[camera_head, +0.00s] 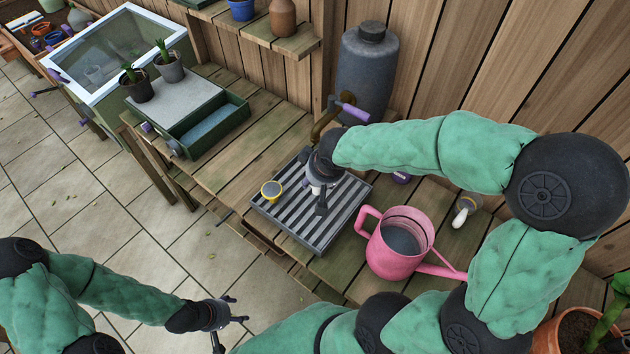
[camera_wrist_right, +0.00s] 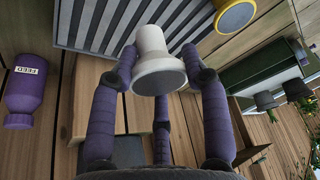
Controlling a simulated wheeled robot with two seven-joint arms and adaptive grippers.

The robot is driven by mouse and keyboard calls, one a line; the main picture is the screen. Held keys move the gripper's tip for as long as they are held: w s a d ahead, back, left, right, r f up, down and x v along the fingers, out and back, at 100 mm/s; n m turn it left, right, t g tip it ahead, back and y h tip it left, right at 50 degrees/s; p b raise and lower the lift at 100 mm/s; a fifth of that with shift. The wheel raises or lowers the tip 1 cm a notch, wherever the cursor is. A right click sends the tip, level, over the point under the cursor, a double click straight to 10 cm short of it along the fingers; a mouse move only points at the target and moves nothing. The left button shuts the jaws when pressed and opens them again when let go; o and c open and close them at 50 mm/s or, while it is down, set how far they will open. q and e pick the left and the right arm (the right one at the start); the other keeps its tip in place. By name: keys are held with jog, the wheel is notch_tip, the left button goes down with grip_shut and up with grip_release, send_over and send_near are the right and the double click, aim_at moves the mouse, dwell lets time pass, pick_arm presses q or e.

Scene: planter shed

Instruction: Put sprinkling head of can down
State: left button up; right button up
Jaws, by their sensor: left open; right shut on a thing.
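The white sprinkling head (camera_wrist_right: 158,64), with a flared grey disc face, is held between the purple fingers of my right gripper (camera_wrist_right: 160,80) in the wrist view. In the head view my right gripper (camera_head: 318,188) is over the slatted grey tray (camera_head: 338,218), and only a bit of the white head shows under it. I cannot tell whether the head touches the slats. The pink watering can (camera_head: 393,262) stands upright on the bench to the right of the tray, its spout pointing right. My left gripper (camera_head: 228,322) is open and empty over the paved floor.
A yellow-rimmed round piece (camera_head: 271,189) sits on the tray's left part. A grey tank (camera_head: 366,70) with a brass tap stands behind. A white-tipped bottle (camera_head: 465,208) is at the right. A purple feed bottle (camera_wrist_right: 24,97) shows in the wrist view. Bench boards left of the tray are clear.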

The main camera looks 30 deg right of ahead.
jog(key=w+f, duration=0.1)
jog(key=f, duration=0.1)
jog(key=w+d+f+b, duration=0.1)
jog(key=w+f, duration=0.1)
jog(key=w+d+f+b, duration=0.1)
jog(key=w+f, duration=0.1)
jog(key=shift+d, duration=0.15)
jog(key=f, duration=0.1)
jog(key=f+b, duration=0.1)
jog(key=f, duration=0.1)
jog(key=shift+w+d+f+b, duration=0.1)
jog(key=shift+w+f+b, duration=0.2)
jog(key=shift+b, duration=0.1)
jog(key=shift+r, duration=0.1)
jog(key=o, duration=1)
jog(key=shift+c, duration=0.2)
